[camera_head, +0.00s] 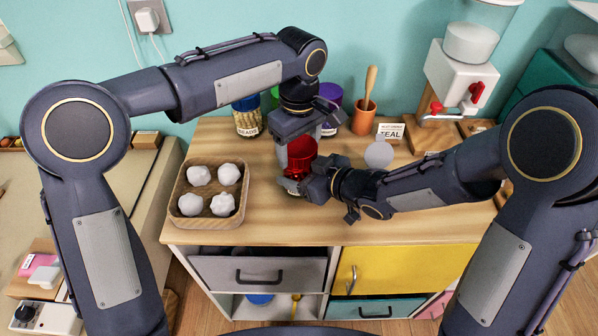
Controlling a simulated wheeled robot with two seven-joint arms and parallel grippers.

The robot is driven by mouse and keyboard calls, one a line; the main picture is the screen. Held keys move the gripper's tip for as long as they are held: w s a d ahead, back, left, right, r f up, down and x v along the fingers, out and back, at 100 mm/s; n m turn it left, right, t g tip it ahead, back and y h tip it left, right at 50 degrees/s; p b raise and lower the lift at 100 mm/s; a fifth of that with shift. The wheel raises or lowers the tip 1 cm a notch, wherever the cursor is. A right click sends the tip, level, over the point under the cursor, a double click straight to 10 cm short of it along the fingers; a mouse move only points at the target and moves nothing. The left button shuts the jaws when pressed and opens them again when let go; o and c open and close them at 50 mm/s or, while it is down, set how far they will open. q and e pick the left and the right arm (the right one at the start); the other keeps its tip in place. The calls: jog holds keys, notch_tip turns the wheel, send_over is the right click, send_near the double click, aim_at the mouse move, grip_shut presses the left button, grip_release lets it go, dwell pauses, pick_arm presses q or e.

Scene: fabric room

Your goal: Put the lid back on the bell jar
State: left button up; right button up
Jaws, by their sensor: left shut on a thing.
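A red, round lid-like piece (301,152) is between the fingers of my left gripper (300,160), which points down over the middle of the wooden table. My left gripper is shut on it. My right gripper (292,187) reaches in from the right, low over the table just below the red piece. Its fingers are small and partly covered, so I cannot tell whether they are open or shut. The bell jar cannot be made out clearly; the grippers cover that spot. I cannot tell whether the red piece touches anything below.
A wooden tray (207,221) with several white lumps stands left of the grippers. A white dispenser (462,78) stands back right. The table's front (265,232) is clear.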

pick_arm(q)
jog(key=m, duration=0.9)
jog(key=o, duration=1.1)
jog(key=shift+c, duration=0.2)
jog(key=shift+d, duration=0.1)
jog(key=shift+r, duration=0.1)
